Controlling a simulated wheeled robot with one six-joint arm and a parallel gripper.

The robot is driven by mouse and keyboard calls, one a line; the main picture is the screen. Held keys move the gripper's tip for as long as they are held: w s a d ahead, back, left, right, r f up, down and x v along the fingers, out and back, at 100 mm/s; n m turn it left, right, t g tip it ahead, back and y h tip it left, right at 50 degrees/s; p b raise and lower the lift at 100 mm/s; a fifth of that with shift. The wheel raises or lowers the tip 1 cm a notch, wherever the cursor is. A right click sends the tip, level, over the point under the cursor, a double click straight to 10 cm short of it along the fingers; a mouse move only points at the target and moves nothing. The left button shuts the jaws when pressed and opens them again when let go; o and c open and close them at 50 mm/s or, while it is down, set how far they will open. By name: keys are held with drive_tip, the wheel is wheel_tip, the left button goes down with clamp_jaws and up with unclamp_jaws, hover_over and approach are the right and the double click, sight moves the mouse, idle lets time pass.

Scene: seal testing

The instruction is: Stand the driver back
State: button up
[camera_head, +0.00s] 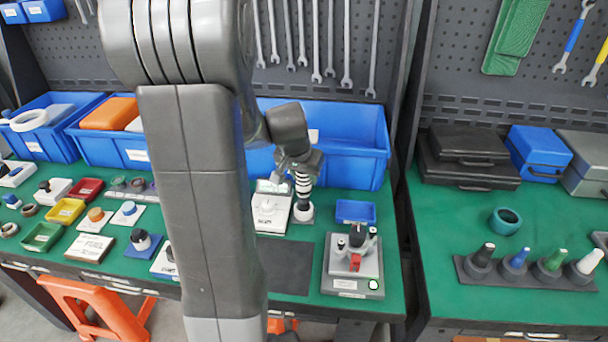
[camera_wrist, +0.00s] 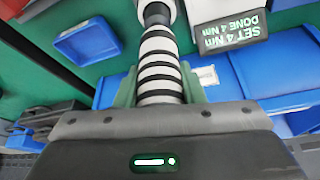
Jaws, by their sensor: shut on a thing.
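The driver (camera_head: 303,187) has a handle banded in black and white and stands roughly upright, its lower end at a round pale holder (camera_head: 303,212). My gripper (camera_head: 300,163) is shut on the upper part of the handle from above. In the wrist view my gripper (camera_wrist: 160,94) has a finger on each side of the striped driver (camera_wrist: 158,62). The driver's dark tip end meets the pale ring of the holder (camera_wrist: 168,8). I cannot tell whether it is fully seated.
A white torque unit (camera_head: 270,212) stands just left of the holder; its display (camera_wrist: 229,30) reads SET 4 Nm, DONE 4 Nm. A small blue tray (camera_head: 355,211) is to the right. A test fixture (camera_head: 353,265) with a green light stands nearer. Large blue bins (camera_head: 350,150) stand behind.

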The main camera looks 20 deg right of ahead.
drive_tip(key=shift+f, duration=0.15)
drive_tip(key=shift+f+b, duration=0.45)
drive_tip(key=shift+b, duration=0.25)
drive_tip(key=shift+f+b, duration=0.8)
drive_tip(key=shift+b, duration=0.15)
idle(1.3)
drive_tip(key=o, duration=1.2)
drive_tip(key=shift+c, duration=0.2)
wheel_tip(320, 180, up, 9)
drive_tip(key=p, duration=0.6)
